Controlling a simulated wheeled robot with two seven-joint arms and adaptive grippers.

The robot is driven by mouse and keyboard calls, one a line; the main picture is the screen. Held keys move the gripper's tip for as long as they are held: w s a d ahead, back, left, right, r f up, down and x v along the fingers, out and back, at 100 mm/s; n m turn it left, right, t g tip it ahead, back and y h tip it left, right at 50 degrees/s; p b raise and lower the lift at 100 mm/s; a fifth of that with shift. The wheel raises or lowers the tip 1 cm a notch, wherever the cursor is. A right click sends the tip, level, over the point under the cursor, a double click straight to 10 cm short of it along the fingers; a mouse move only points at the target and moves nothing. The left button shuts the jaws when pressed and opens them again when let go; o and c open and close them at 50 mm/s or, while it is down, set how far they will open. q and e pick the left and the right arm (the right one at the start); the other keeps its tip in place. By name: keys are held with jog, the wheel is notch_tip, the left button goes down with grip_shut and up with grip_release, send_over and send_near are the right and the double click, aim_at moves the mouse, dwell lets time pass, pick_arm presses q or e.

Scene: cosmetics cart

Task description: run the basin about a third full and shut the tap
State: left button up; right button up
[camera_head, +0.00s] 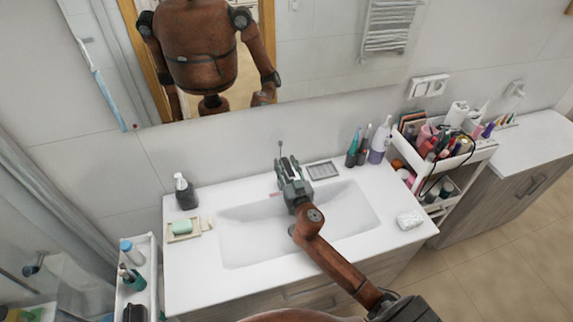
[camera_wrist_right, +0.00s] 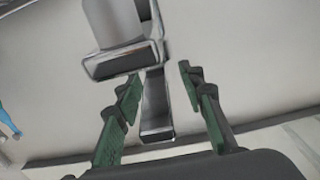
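The white basin (camera_head: 250,238) is sunk in the counter, its right part partly behind my right arm. I see no water stream and cannot make out any water surface. The chrome tap (camera_wrist_right: 155,100) shows in the right wrist view between the fingers of my right gripper (camera_wrist_right: 162,103), with a gap on both sides. In the head view my right gripper (camera_head: 289,168) is at the back edge of the basin and hides most of the tap. It is open, with green finger pads. My left gripper is not in view.
A dark soap dispenser (camera_head: 185,192) and a soap dish (camera_head: 183,230) stand left of the basin. A grey tray (camera_head: 322,170), toothbrush cups (camera_head: 356,152) and a lilac bottle (camera_head: 379,142) stand right of the tap. A white cosmetics cart (camera_head: 470,160) stands at right. A mirror (camera_head: 330,60) hangs behind.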

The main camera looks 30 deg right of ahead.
jog(key=shift+d, duration=0.1)
jog(key=shift+s+d, duration=0.1)
jog(key=shift+s, duration=0.05)
jog(key=c, duration=0.3)
grip_shut()
